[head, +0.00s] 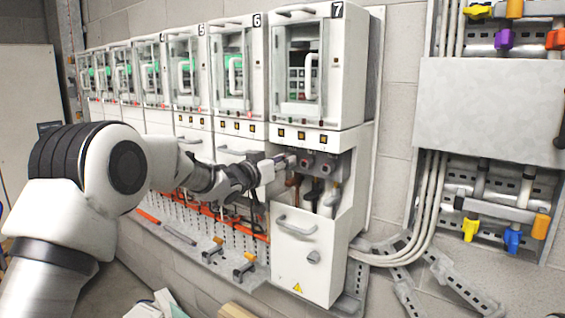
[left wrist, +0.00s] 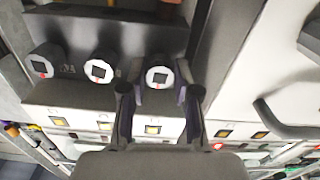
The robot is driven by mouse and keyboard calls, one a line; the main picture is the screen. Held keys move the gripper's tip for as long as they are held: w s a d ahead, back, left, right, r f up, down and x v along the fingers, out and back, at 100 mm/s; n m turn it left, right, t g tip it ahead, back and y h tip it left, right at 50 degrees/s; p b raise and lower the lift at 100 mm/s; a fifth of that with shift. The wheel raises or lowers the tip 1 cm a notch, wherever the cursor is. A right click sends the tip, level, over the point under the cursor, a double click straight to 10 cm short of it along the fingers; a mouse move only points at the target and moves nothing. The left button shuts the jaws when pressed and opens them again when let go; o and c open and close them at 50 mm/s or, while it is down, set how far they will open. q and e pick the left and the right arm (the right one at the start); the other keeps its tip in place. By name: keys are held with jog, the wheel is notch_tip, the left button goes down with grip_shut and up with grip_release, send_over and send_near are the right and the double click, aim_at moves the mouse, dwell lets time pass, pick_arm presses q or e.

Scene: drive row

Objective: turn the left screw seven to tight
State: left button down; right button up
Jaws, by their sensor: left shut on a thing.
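Cabinet seven (head: 303,66) stands at the right end of the row. Its open lower bay holds a row of dark round screws with pale faces. My left gripper (head: 284,161) reaches into this bay from the left, and it hides the leftmost screw in the head view. In the left wrist view, which is upside down, the gripper (left wrist: 159,101) has its fingers on both sides of the left screw (left wrist: 158,77) and is shut on it. The screw's face has a dark square and a small reddish mark. The middle screw (left wrist: 101,69) and right screw (left wrist: 43,62) are free. My right gripper is not in view.
A grey-handled white door (head: 297,245) sits below the bay. Cabinet six (head: 238,69) is close on the left. A wall panel with coloured knobs and a grey cover (head: 490,110) is at right. Orange-ended brackets (head: 245,265) jut out low in front.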

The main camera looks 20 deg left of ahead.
pick_arm(q)
jog(key=shift+m+b, duration=0.3)
jog(key=shift+m, duration=0.1)
jog(key=shift+a+r+m+b, duration=0.1)
jog(key=shift+m+b, duration=2.6)
jog(key=shift+m, duration=2.4)
jog(key=shift+r+m+b, duration=0.1)
jog(key=shift+m+b, duration=2.55)
jog(key=shift+m, duration=2.45)
jog(key=c, duration=1)
grip_release()
jog(key=shift+o, duration=0.8)
jog(key=shift+w, duration=0.1)
